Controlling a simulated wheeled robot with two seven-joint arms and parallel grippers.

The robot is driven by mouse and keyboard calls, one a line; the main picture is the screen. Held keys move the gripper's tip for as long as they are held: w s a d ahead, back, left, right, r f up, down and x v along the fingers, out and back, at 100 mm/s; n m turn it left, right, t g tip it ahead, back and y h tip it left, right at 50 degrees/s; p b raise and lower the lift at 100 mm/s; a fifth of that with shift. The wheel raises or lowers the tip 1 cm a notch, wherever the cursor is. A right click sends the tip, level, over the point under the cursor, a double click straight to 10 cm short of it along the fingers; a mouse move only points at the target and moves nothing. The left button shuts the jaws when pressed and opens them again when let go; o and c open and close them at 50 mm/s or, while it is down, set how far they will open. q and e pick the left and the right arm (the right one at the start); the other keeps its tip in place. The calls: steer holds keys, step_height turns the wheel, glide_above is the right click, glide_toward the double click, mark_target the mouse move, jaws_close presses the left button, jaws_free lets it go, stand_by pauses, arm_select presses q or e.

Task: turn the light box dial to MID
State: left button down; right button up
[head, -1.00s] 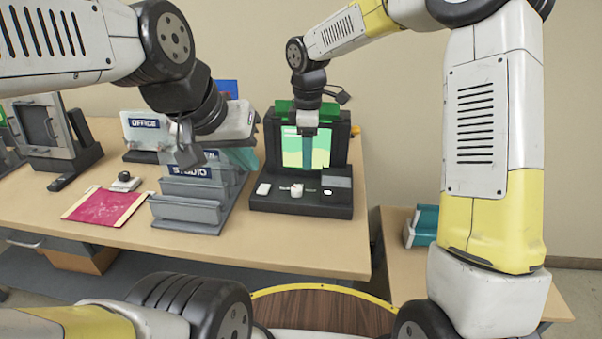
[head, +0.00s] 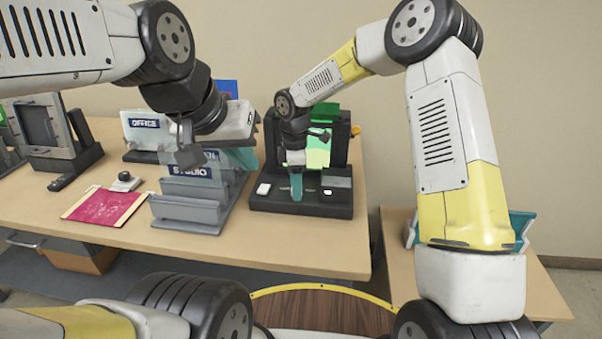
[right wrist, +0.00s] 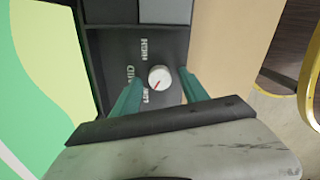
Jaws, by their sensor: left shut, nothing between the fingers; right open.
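The light box (head: 335,209) stands on the table, with a dark base and a lit green screen (head: 318,152). Its dial (right wrist: 160,78) is a round white knob in the right wrist view, beside the labels HIGH, MID and LOW. The red mark on the dial points down-left, toward LOW. My left gripper (head: 187,152) is shut and empty near the STUDIO rack.
The grey STUDIO rack (head: 187,212) stands left of the light box. An OFFICE sign (head: 145,124) and a magenta sheet (head: 104,206) are farther left. The table front (head: 300,255) before the light box is clear. A side table (head: 400,275) stands right.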

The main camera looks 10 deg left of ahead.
jaws_close()
steer(key=shift+m, duration=0.3)
steer(key=m, duration=1.1)
steer(key=shift+w+r, duration=0.1)
steer(key=shift+w, duration=0.05)
stand_by(0.6)
jaws_free()
steer(key=shift+d, duration=0.1)
